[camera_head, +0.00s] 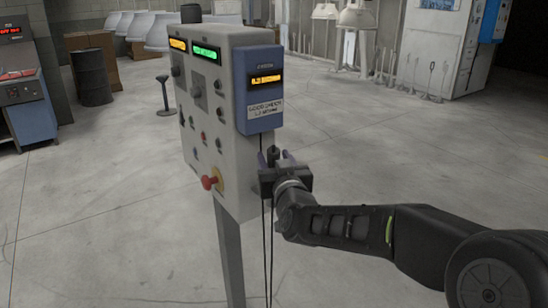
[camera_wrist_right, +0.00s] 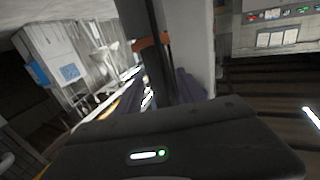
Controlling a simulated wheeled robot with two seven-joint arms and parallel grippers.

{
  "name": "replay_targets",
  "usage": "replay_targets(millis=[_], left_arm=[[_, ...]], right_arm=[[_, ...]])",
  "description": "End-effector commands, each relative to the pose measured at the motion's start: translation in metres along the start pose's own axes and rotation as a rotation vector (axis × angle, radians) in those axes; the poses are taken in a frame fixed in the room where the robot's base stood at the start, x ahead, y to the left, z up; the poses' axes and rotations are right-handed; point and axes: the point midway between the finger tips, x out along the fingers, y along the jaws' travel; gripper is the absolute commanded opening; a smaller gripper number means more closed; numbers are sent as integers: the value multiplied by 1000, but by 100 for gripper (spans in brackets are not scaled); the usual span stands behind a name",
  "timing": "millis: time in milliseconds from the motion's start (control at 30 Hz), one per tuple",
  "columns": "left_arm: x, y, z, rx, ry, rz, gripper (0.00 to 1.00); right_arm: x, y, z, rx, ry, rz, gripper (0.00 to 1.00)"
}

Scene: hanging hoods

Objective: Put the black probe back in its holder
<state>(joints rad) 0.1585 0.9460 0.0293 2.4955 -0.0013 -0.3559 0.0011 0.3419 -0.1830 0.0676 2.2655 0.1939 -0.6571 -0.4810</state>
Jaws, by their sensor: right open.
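The black probe (camera_head: 273,152) shows as a short dark upright tip on the right side of the control box, just below the blue meter. In the right wrist view it is likely the dark vertical bar (camera_wrist_right: 157,65) between my fingers. An orange-brown bracket (camera_wrist_right: 152,41) crosses that bar; it may be the holder, but I cannot tell. My right gripper (camera_head: 275,158) is around the probe with its bluish fingers apart, one on each side; they also show in the right wrist view (camera_wrist_right: 160,92). Contact is not visible. My left gripper is out of view.
The grey control box (camera_head: 213,100) stands on a post, with a red knob (camera_head: 209,183) on its front. The blue meter (camera_head: 259,90) is directly above my right gripper. Thin black cables (camera_head: 267,240) hang below. The floor around is open; a barrel (camera_head: 92,77) stands far left.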

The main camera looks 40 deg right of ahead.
Motion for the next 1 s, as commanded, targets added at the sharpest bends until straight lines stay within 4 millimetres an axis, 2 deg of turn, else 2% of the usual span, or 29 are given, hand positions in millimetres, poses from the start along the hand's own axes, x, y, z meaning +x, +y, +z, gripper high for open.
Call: replay_targets(millis=[300, 467, 600, 1000], left_arm=[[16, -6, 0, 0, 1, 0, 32], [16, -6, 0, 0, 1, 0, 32], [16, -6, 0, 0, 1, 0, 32], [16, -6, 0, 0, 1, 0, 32]], right_arm=[[-49, 0, 1, 0, 5, -1, 46], [-68, 1, -1, 1, 4, 0, 46], [-73, 0, 0, 0, 2, 0, 46], [-73, 0, 0, 1, 2, 0, 46]])
